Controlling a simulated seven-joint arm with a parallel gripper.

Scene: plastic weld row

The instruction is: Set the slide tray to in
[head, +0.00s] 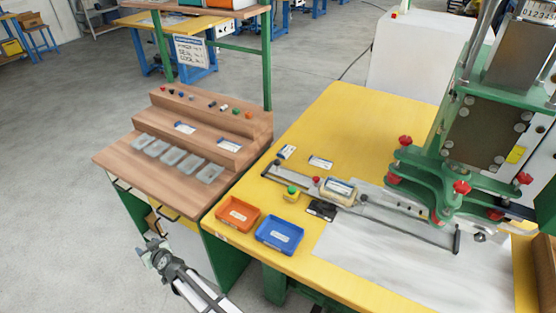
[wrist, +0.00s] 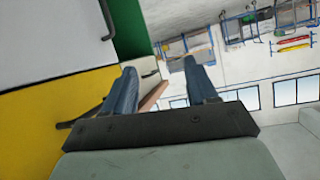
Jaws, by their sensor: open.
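The slide tray, a pale block with a label (head: 339,190), sits on a dark rail (head: 400,208) on the yellow table. It is at the rail's left-middle part, left of and apart from the green press (head: 440,180). My gripper (head: 151,252) is at the lower left, beside the wooden bench's front and well away from the tray. In the wrist view its two blue-grey fingers (wrist: 163,85) are apart with nothing between them. The tray is not identifiable in the wrist view.
An orange bin (head: 238,214) and a blue bin (head: 280,235) stand at the table's front left. A green button on a yellow box (head: 291,194) and a black box (head: 321,210) lie near the rail. The wooden bench (head: 125,160) holds several clear trays.

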